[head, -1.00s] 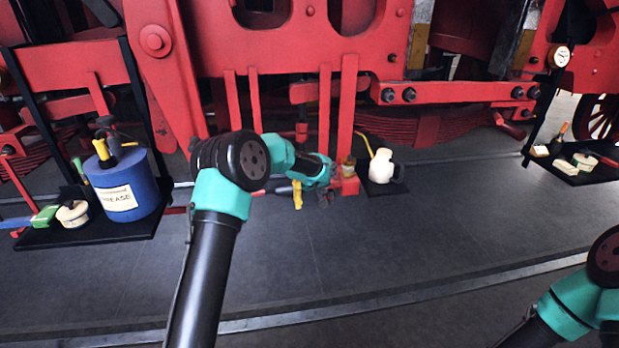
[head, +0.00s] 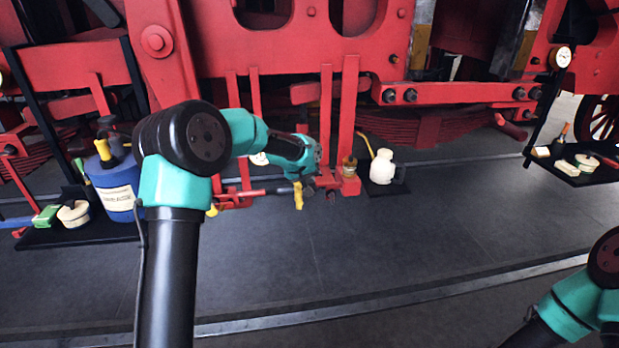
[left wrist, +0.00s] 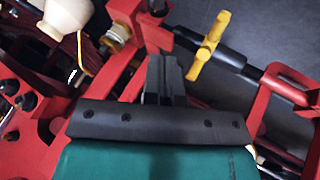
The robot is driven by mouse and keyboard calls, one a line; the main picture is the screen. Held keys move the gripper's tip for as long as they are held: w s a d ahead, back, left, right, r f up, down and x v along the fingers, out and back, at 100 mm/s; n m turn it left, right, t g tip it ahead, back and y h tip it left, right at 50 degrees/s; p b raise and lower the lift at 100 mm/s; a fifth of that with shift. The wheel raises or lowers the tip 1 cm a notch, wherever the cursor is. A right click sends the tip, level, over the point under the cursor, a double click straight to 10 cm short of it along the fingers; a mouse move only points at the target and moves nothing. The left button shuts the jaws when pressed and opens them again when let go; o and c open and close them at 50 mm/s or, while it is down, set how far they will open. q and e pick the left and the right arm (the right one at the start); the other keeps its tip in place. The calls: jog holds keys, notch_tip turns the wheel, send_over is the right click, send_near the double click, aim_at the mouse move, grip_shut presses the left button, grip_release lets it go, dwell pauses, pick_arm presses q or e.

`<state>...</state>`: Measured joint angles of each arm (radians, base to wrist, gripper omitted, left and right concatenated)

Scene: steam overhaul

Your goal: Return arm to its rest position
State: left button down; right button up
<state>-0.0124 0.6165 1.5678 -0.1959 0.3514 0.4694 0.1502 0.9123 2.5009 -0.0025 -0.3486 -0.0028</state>
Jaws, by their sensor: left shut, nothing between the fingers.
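My left gripper (head: 331,194) is small and dark in the head view, in front of the red frame near the middle. The left wrist view shows its fingers (left wrist: 166,72) closed together with nothing between them. A yellow tap handle (head: 297,195) on a dark rod lies just left of the gripper in the head view. The handle also shows in the left wrist view (left wrist: 208,52), beside the fingers and apart from them. My left arm reaches in from the lower left with its elbow high. Only part of my right arm shows at lower right; its gripper is out of view.
Red locomotive framework (head: 440,92) fills the back. A cream oil can (head: 383,170) and a small amber jar (head: 349,166) stand right of the gripper. A blue grease tub (head: 115,190), partly behind my arm, sits on a black shelf (head: 75,238). The grey floor in front is clear.

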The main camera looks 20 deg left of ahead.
pick_arm(q)
jog(key=s+d+f+m+g, duration=0.1)
jog(key=s+d+f+g, duration=0.1)
jog(key=s+f, duration=0.85)
jog(key=s+d+f+m+g, duration=0.1)
jog(key=s+d+f, duration=0.2)
jog(key=s+f, duration=0.7)
jog(key=s+d+f+g, duration=0.1)
jog(key=s+f, duration=0.5)
jog(key=s, duration=0.4)
jog(key=s+d+f+g+h, duration=0.1)
jog(key=s+f+g, duration=0.1)
jog(key=s+f, duration=0.4)
jog(key=s, duration=0.4)
jog(key=shift+s+f+m, duration=0.15)
jog(key=shift+f+m, duration=0.2)
jog(key=shift+m, duration=0.05)
